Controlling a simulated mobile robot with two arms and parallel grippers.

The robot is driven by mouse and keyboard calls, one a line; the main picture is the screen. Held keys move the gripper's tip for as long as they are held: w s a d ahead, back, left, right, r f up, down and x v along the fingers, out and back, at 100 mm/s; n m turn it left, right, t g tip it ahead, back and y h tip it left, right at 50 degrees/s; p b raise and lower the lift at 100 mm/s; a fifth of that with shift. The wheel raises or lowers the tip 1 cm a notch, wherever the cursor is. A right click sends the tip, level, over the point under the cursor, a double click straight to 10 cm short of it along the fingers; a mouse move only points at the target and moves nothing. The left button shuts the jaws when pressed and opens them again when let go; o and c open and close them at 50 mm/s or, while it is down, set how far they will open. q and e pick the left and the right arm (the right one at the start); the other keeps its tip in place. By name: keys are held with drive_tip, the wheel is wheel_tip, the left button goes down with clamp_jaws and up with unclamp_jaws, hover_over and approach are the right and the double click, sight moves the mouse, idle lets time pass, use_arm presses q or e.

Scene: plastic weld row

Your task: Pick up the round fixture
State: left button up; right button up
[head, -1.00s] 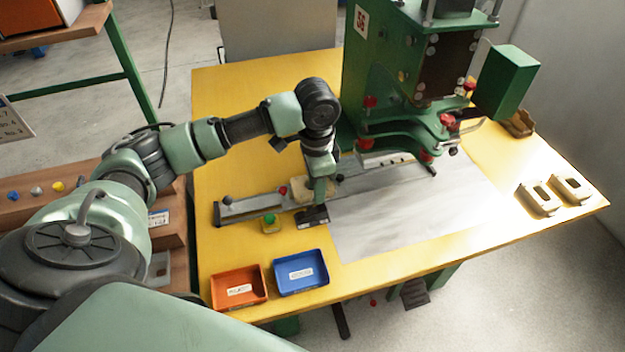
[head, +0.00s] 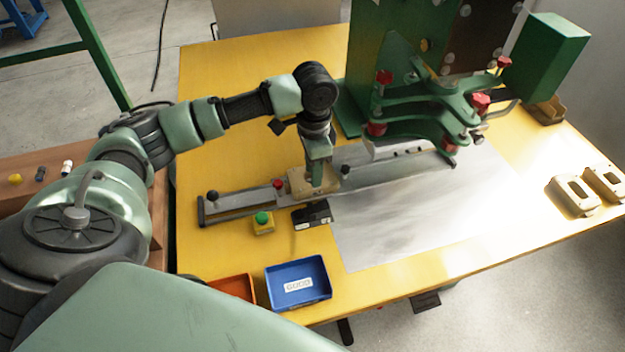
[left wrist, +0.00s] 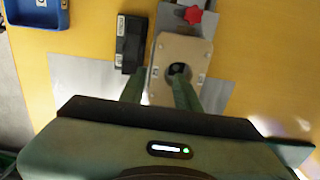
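The round fixture (head: 299,184) is a beige block on the grey slide rail (head: 240,201). In the left wrist view the fixture (left wrist: 167,52) shows a round dark hole in its top. My left gripper (head: 318,172) points down at the fixture in the head view. In the left wrist view its two fingers (left wrist: 157,82) are apart with nothing held between them. One finger lies by the fixture's left edge and the other overlaps its top near the hole. I cannot tell whether they touch it. My right gripper is not in view.
A black block (head: 312,215) and a green button box (head: 263,222) stand close in front of the rail. Orange (head: 234,288) and blue (head: 300,285) trays are at the front edge. The green press (head: 420,110) stands behind right. Two beige fixtures (head: 572,196) lie far right.

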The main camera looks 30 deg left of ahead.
sight(299, 188)
use_arm(q)
drive_tip(key=shift+d+f, duration=0.1)
drive_tip(key=shift+f, duration=0.4)
drive_tip(key=f, duration=0.4)
drive_tip(key=shift+w+d+f, duration=0.1)
drive_tip(key=shift+w+f, duration=0.15)
clamp_jaws()
drive_tip(key=shift+r, duration=0.15)
